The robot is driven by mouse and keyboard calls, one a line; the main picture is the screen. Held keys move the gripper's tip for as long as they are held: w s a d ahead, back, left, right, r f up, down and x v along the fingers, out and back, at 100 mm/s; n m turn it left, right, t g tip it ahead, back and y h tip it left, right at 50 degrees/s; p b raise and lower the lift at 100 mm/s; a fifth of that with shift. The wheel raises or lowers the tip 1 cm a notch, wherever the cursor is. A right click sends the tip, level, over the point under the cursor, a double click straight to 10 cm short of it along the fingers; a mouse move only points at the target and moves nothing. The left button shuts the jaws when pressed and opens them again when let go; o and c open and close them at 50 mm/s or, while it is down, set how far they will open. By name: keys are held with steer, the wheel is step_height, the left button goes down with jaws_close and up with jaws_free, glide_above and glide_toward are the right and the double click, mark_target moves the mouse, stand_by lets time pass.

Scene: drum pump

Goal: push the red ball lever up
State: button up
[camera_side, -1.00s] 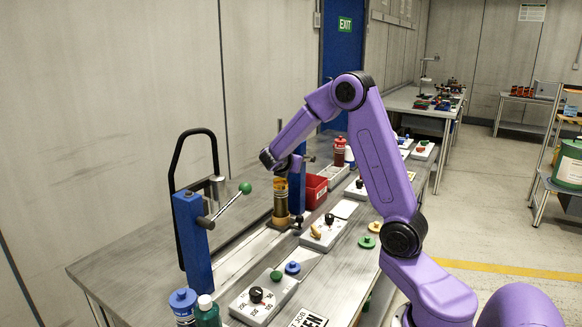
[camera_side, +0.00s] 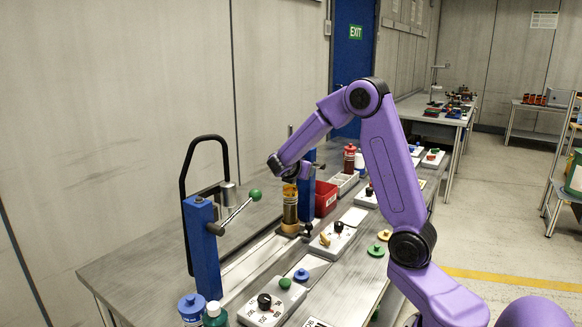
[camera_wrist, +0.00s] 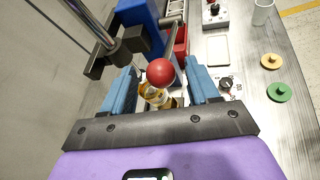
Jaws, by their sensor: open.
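The red ball (camera_wrist: 160,72) of the lever shows in the wrist view, between the two blue fingers of my gripper (camera_wrist: 161,66). The fingers are apart, with a gap on each side of the ball. The lever's rod (camera_wrist: 170,38) runs from the ball up toward a blue post (camera_wrist: 142,20). In the side view my gripper (camera_side: 290,171) is beside the far blue post (camera_side: 308,190), above an amber cylinder (camera_side: 290,208). The red ball is hidden there, and whether my gripper touches it cannot be told.
A nearer blue post (camera_side: 203,245) carries a lever with a green ball (camera_side: 255,195) and a black handle loop. A red bin (camera_side: 326,198), control boxes and coloured caps (camera_side: 376,250) line the bench. Clear floor lies to the right.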

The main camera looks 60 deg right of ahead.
steer(key=v, duration=1.5)
steer(key=shift+a, duration=0.3)
steer(key=shift+r, duration=0.15)
steer(key=s+a+f+m+g+y, duration=0.1)
steer(key=s+a+f+y, duration=0.3)
steer(key=s, duration=0.5)
steer(key=s+a+f+m+g+y, duration=0.1)
steer(key=s+a+f+m+y, duration=0.2)
steer(key=s+a, duration=0.5)
steer(key=s+a+f+m+g+y, duration=0.1)
steer(key=s+a+f+y, duration=0.4)
steer(key=s, duration=0.6)
steer(key=shift+a+m+g+y, duration=0.4)
steer(key=shift+a+m+y, duration=0.2)
steer(key=shift+m, duration=0.2)
steer(key=shift+w+f, duration=0.1)
